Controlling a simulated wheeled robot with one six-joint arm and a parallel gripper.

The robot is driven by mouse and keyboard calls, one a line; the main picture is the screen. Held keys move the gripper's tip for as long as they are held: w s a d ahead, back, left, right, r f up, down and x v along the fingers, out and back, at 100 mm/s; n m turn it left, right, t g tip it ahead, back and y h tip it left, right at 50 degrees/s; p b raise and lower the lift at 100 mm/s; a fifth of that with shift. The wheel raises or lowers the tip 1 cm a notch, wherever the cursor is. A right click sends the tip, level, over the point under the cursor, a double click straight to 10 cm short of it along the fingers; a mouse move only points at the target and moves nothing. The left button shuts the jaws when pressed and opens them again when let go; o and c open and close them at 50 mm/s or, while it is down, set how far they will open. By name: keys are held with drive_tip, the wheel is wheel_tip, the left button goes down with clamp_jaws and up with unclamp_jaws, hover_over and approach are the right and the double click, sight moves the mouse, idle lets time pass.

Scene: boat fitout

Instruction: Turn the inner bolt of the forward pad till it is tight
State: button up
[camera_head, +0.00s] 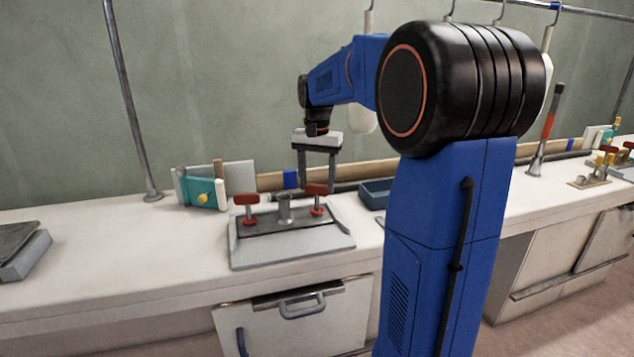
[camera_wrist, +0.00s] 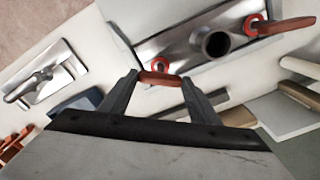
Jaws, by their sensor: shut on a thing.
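A grey metal pad (camera_head: 290,245) lies on the white bench with a short tubular post (camera_head: 284,208) in its middle. A bolt with a red T-handle stands on each side of the post, a left one (camera_head: 246,201) and a right one (camera_head: 317,189). My gripper (camera_head: 318,186) reaches down over the right bolt. In the wrist view my gripper (camera_wrist: 160,86) is shut on that bolt's red handle (camera_wrist: 159,78), one finger at each end. The other red handle (camera_wrist: 285,26) is free. Bolt threads and seating are not clear.
A blue tray (camera_head: 375,193) lies right of the pad. A teal block (camera_head: 203,192) stands at the back left. In the wrist view another metal plate with a fitting (camera_wrist: 40,80) lies to the left. More red-handled fittings (camera_head: 607,160) stand far right.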

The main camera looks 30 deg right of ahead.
drive_tip(key=shift+r+m, duration=0.1)
drive_tip(key=shift+m, duration=1.8)
drive_tip(key=o, duration=1)
drive_tip(key=shift+o, duration=0.2)
drive_tip(key=shift+r, duration=0.1)
wheel_tip(320, 180, up, 17)
drive_tip(key=shift+s+a, duration=0.1)
drive_tip(key=shift+a, duration=0.05)
